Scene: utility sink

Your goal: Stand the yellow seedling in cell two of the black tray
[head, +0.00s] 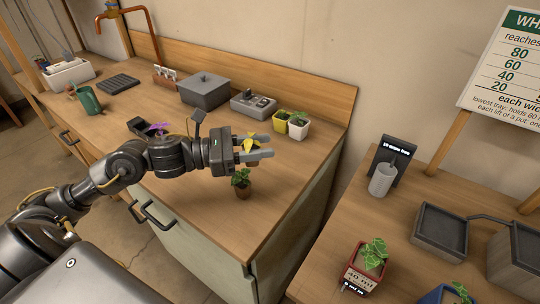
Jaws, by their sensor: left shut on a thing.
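The yellow seedling (247,144) is between the fingers of my left gripper (266,147), over the right part of the wooden counter. Its yellow leaves show; the fingers hide much of its base. My left gripper is shut on it. A small black tray (138,126) lies on the counter to the left, partly hidden behind my left arm. A purple seedling (157,128) shows at its right side; I cannot tell which cell it is in. My right gripper is not in view.
A green seedling in a brown pot (241,184) stands just below the gripper. Behind are a grey lidded box (204,92), a grey switch box (254,105) and potted plants (298,126). A flat dark tray (118,84) lies at back left. The counter's front right is clear.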

